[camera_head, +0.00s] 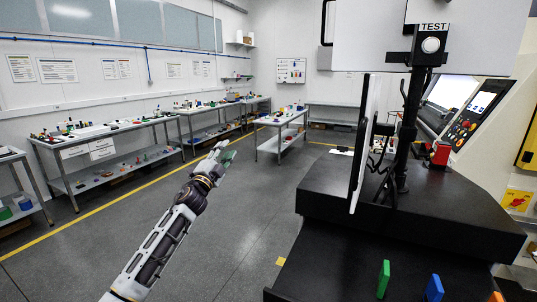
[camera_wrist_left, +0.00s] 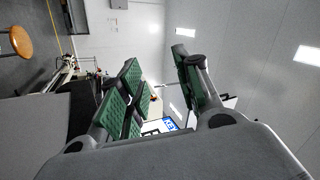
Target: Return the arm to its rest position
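My left arm (camera_head: 160,245) reaches up from the lower left of the head view, over the open floor. Its left gripper (camera_head: 224,156) points away from me and touches nothing there. In the left wrist view the two green-padded fingers of the left gripper (camera_wrist_left: 158,82) stand apart with nothing between them. My right gripper is in neither view.
A black inspection table (camera_head: 400,205) with a lamp stand and a backlit panel is at the right. Green (camera_head: 384,278) and blue (camera_head: 434,288) blocks stand on the near black surface. Benches (camera_head: 120,128) line the left wall. The grey floor (camera_head: 240,225) between is clear.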

